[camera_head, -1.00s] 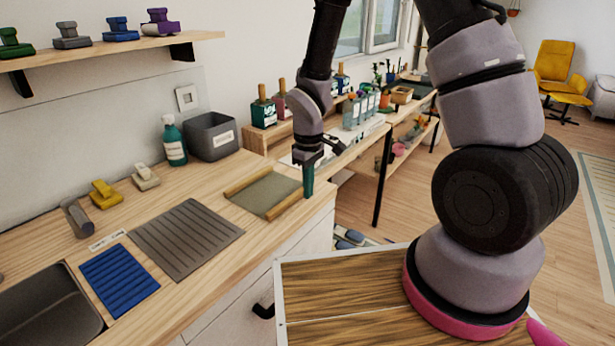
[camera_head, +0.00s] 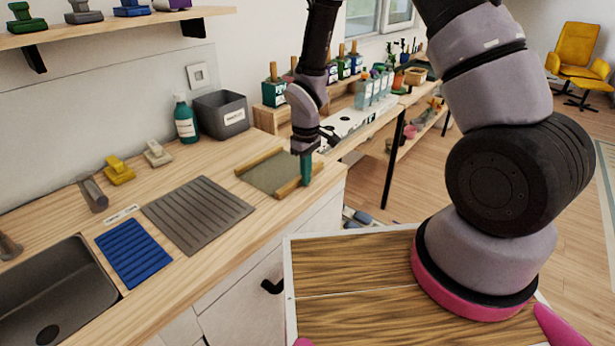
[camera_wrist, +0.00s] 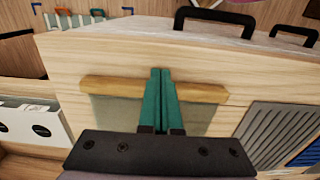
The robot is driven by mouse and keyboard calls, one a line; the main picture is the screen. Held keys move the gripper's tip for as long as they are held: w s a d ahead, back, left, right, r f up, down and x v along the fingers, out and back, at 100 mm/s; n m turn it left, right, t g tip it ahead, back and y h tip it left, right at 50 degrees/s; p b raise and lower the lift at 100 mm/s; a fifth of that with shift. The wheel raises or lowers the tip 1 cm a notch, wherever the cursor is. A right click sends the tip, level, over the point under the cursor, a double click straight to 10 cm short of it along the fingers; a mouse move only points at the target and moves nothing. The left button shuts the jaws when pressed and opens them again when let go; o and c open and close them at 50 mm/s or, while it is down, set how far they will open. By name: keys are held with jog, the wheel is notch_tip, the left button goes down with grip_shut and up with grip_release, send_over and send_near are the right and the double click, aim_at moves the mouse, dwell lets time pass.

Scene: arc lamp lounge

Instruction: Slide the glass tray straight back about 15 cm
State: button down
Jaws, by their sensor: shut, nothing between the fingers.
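The glass tray (camera_head: 266,177) is a flat grey-green pane with a wooden rail along its back and another along its front. It lies on the wooden counter near the front edge, right of the dark ribbed mat. My gripper (camera_head: 306,172) has green fingers, shut and empty, pointing down at the front rail. In the wrist view my gripper (camera_wrist: 160,75) crosses the middle of the front rail of the tray (camera_wrist: 108,108), with its tips past the rail on the counter-edge side. I cannot tell whether they touch the rail. My gripper hides part of the pane there.
The ribbed mat (camera_head: 198,213), blue mat (camera_head: 133,252) and sink (camera_head: 50,300) lie to the left. A grey bin (camera_head: 222,115) and a green bottle (camera_head: 185,122) stand at the wall. A bottle rack (camera_head: 272,92) is behind right. Bare counter shows behind the tray.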

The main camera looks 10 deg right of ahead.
aim_at(269, 165)
jog(key=w+a, duration=1)
jog(key=a, duration=0.1)
jog(key=shift+w, duration=0.4)
jog(key=shift+d, duration=0.1)
jog(key=shift+s+d, duration=0.1)
